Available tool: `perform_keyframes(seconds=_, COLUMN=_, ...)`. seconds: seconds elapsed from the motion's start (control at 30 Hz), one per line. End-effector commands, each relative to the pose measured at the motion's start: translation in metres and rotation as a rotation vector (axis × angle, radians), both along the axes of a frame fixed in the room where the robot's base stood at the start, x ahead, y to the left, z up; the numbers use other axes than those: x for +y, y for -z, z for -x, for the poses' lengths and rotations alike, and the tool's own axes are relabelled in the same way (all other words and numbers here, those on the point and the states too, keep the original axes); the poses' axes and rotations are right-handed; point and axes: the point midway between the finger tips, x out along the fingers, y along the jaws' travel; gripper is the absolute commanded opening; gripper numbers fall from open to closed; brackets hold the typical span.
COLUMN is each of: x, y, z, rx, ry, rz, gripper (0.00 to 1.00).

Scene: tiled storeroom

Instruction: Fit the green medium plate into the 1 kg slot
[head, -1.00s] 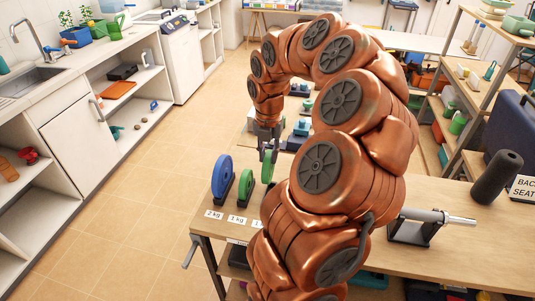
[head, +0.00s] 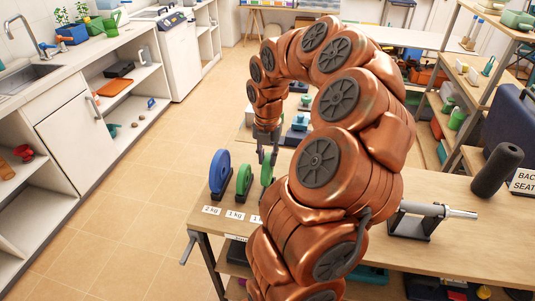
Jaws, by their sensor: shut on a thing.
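My gripper (head: 267,155) points down over the bench and is shut on a green plate (head: 266,172), which stands upright. My arm hides the plate's right side and what is beneath it, so I cannot tell whether it sits in a slot. To its left, another green plate (head: 243,180) stands upright in a dark holder behind the "1 kg" label (head: 235,215). A third label (head: 256,219), partly hidden by my arm, lies to the right of that one.
A larger blue plate (head: 219,172) stands behind the "2 kg" label (head: 211,210) at the left end of the wooden bench (head: 455,195). A metal bar on a stand (head: 412,222) and a dark roller (head: 497,169) are to the right. The tiled floor on the left is clear.

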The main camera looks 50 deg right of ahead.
Motion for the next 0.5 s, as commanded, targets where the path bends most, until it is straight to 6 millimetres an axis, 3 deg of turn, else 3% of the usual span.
perform_keyframes(seconds=0.2, x=-0.001, y=0.015, z=-0.001, rx=-0.002, ry=0.001, rz=0.002, gripper=0.00)
perform_keyframes(seconds=0.5, x=-0.001, y=0.023, z=-0.001, rx=-0.003, ry=0.001, rz=0.002, gripper=0.00)
